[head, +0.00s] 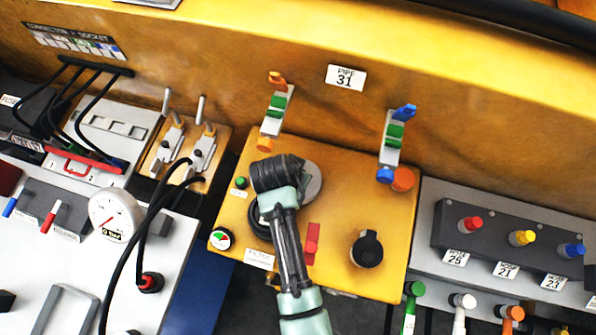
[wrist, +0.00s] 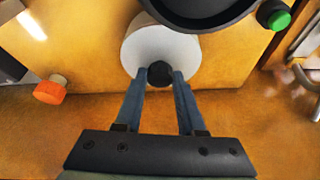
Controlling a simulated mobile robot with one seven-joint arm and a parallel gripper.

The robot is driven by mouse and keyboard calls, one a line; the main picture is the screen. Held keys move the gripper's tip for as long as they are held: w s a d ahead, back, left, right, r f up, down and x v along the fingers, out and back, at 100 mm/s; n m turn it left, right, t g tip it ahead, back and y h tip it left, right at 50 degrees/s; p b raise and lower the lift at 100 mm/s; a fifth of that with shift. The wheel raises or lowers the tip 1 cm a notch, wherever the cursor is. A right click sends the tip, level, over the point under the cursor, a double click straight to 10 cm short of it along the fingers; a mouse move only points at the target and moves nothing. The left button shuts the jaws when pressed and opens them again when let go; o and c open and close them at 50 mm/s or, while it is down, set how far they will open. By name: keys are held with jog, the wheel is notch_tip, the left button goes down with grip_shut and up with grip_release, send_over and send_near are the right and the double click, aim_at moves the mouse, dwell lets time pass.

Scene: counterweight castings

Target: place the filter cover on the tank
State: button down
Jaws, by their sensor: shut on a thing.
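The filter cover, a pale grey disc with a dark central knob, shows in the wrist view (wrist: 186,55) and partly behind my arm in the head view (head: 314,184). My gripper (wrist: 160,75) is shut on the knob. The tank is the yellow box (head: 340,215). Its round black-rimmed opening (head: 257,221) is partly hidden by my arm, and the rim also shows at the top of the wrist view (wrist: 205,24). The cover is beside the opening, toward the back wall, not over it. I cannot tell whether it touches the tank top.
A black cap (head: 367,249) and a red handle (head: 312,243) stand on the tank top. Two colored valve assemblies (head: 275,110) (head: 393,138) are at the back wall. A gauge (head: 115,214) and black cables (head: 133,235) are at left. A grey knob panel (head: 505,240) is at right.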

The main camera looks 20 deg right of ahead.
jog(key=c, duration=0.5)
grip_release()
jog(key=shift+f, duration=0.1)
jog(key=shift+r, duration=0.25)
jog(key=b+v, duration=0.1)
jog(key=v, duration=1.1)
jog(key=w+r+n+t, duration=0.1)
jog(key=w+r+t, duration=0.3)
jog(key=w+r, duration=0.3)
jog(key=w+r+n+t, duration=0.25)
jog(key=w+r, duration=0.25)
jog(key=r, duration=0.5)
notch_tip(320, 180, up, 17)
jog(key=w+a+n+t+y, duration=0.1)
jog(key=w+a+t, duration=0.2)
jog(key=t, duration=0.4)
jog(key=s+r+n+t, duration=0.1)
jog(key=s+r+t, duration=0.2)
jog(key=r, duration=0.6)
jog(key=s+a+r+n+t+y, duration=0.1)
jog(key=s+r+t, duration=0.3)
jog(key=r, duration=0.5)
jog(key=s+a+r+n+t, duration=0.1)
jog(key=s+r+n+t, duration=0.1)
jog(key=s+r, duration=0.3)
notch_tip(320, 180, up, 4)
jog(key=shift+s+a+r+t+y, duration=0.1)
jog(key=shift+s+a+t+y, duration=0.25)
jog(key=shift+t, duration=0.5)
